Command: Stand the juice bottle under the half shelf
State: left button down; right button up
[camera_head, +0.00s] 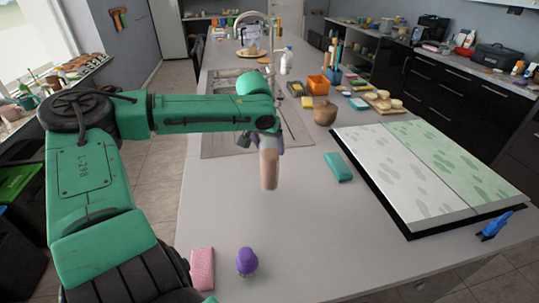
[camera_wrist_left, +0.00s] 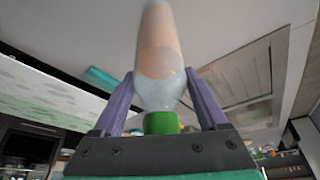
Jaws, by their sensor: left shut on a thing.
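My left gripper (camera_head: 268,143) reaches over the counter from the left and is shut on the juice bottle (camera_head: 269,170). The bottle hangs below the gripper, roughly upright, with a peach-coloured body. In the left wrist view the purple fingers (camera_wrist_left: 160,92) stand either side of the clear upper part of the bottle (camera_wrist_left: 160,48), with its green cap near the palm. I cannot tell whether the bottle's base touches the counter. I cannot make out a half shelf in either view. My right gripper is not in view.
The grey counter (camera_head: 300,245) is largely clear in front. It holds a teal block (camera_head: 338,167), brown pot (camera_head: 325,113), pink sponge (camera_head: 202,269), purple brush (camera_head: 246,261) and a large leaf-patterned board (camera_head: 425,170). A blue object (camera_head: 494,226) lies at right. The sink and faucet (camera_head: 253,35) are behind.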

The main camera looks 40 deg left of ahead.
aim_at(268, 155)
pick_arm(q)
jog(key=f, duration=0.2)
jog(key=shift+s+f, duration=0.35)
jog(key=shift+f, duration=0.3)
jog(key=shift+c, duration=1.4)
grip_release()
jog(key=shift+w+f, duration=0.1)
jog(key=shift+o, duration=1.4)
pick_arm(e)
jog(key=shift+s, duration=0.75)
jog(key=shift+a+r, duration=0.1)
